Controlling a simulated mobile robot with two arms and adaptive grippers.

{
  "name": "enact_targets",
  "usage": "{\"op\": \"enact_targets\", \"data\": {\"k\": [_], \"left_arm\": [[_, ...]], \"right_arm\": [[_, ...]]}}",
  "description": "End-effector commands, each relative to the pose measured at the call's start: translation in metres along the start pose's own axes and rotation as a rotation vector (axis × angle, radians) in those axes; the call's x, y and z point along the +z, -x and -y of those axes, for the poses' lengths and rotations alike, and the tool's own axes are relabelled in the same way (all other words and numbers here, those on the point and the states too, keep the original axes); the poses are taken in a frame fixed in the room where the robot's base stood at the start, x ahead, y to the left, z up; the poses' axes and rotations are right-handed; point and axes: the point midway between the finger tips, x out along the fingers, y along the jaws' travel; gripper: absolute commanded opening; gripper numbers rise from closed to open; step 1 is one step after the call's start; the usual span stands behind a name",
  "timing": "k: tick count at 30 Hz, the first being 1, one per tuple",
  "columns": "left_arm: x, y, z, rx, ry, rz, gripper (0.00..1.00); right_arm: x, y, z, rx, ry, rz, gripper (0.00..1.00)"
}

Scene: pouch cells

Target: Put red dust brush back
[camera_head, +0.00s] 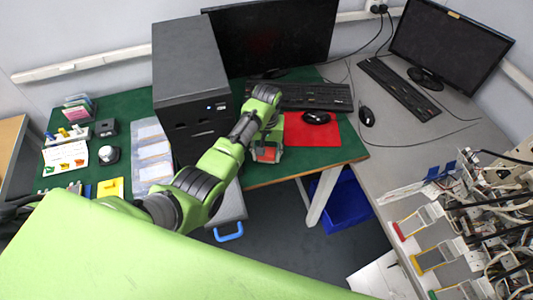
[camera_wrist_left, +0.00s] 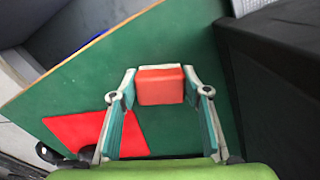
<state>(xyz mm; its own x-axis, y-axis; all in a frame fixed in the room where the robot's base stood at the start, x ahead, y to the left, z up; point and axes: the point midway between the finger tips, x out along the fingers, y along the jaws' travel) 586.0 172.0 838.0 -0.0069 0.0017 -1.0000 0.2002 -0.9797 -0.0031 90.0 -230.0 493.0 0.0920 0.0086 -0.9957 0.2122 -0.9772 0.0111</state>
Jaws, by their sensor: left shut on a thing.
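My left gripper (camera_head: 266,157) is over the green table, beside the black computer tower and left of the red mat. In the left wrist view its two teal-padded fingers (camera_wrist_left: 160,98) stand either side of a red block-like thing with a pale far edge, the red dust brush (camera_wrist_left: 160,87). The gripper is shut on it. The brush (camera_head: 267,153) shows as a small red patch at the gripper in the head view. Its bristles cannot be made out, and whether it touches the table is unclear. My right gripper is not in view.
The black computer tower (camera_head: 190,90) stands close left of the gripper. A red mat (camera_head: 313,132) with a mouse, a keyboard (camera_head: 300,97) and a monitor (camera_head: 270,40) are nearby. Small items and a clear tray (camera_head: 150,155) lie at left. A blue bin (camera_head: 345,203) is below.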

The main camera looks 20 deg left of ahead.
Motion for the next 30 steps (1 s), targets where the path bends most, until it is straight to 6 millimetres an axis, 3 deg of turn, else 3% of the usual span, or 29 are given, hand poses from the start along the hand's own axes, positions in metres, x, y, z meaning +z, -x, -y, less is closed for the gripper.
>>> {"op": "enact_targets", "data": {"k": [11, 12, 14, 24, 30], "left_arm": [[0.000, -0.004, -0.001, 0.001, 0.000, -0.002, 0.23], [0.000, -0.004, -0.001, 0.001, 0.000, -0.002, 0.49], [0.000, -0.004, -0.001, 0.000, 0.000, -0.002, 0.60], [0.000, -0.003, -0.001, 0.000, 0.000, -0.002, 0.60], [-0.002, 0.019, -0.001, 0.002, 0.000, -0.006, 0.60]], "right_arm": [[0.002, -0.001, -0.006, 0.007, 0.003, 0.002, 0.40], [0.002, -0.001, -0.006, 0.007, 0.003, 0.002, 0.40], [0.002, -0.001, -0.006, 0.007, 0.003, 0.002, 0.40], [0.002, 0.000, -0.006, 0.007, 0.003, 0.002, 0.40], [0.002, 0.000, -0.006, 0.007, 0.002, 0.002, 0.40]]}}
